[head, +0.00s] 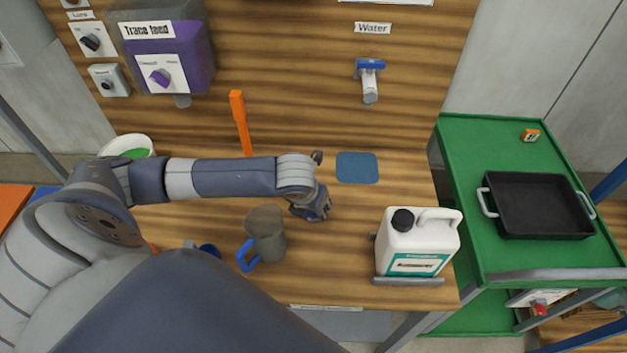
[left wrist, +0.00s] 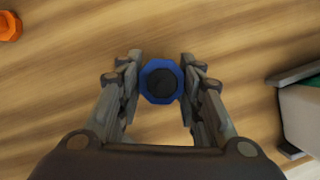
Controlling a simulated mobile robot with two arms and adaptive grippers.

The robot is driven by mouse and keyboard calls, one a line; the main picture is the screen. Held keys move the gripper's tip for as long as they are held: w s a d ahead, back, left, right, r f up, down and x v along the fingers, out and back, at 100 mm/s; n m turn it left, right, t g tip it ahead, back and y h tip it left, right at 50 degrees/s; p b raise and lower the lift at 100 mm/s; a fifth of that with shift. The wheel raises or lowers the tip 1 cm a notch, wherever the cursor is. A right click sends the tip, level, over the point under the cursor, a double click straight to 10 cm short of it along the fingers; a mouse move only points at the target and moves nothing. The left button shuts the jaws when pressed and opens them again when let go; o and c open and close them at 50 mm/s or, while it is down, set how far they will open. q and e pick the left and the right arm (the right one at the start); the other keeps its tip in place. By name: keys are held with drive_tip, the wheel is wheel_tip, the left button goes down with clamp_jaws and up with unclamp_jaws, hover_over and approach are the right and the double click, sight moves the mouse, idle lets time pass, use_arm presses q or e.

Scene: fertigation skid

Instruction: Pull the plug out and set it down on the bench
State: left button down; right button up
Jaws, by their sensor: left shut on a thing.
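A blue eight-sided plug (left wrist: 146,83) with a dark round middle sits between the fingertips of my left gripper (left wrist: 161,78) in the left wrist view. The fingers are shut on its two sides. In the head view the left gripper (head: 318,206) points down over the middle of the wooden bench (head: 345,255), and its fingers hide the plug. I cannot tell whether the plug touches the bench. My right gripper is not in view.
A white jug (head: 418,245) stands to the right and a grey blue-handled cup (head: 265,235) to the left. A blue square mat (head: 357,168) lies behind. An orange handle (head: 240,120) rises at the back. A green cart (head: 470,160) holds a black tray (head: 540,205).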

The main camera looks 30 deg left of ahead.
use_arm(q)
drive_tip(key=shift+f, duration=0.6)
drive_tip(key=c, duration=1)
unclamp_jaws()
drive_tip(key=shift+c, duration=0.2)
drive_tip(key=shift+r, duration=0.1)
drive_tip(key=v, duration=1.1)
drive_tip(key=shift+s+r, duration=0.3)
drive_tip(key=shift+r, duration=0.05)
drive_tip(key=shift+d, duration=0.15)
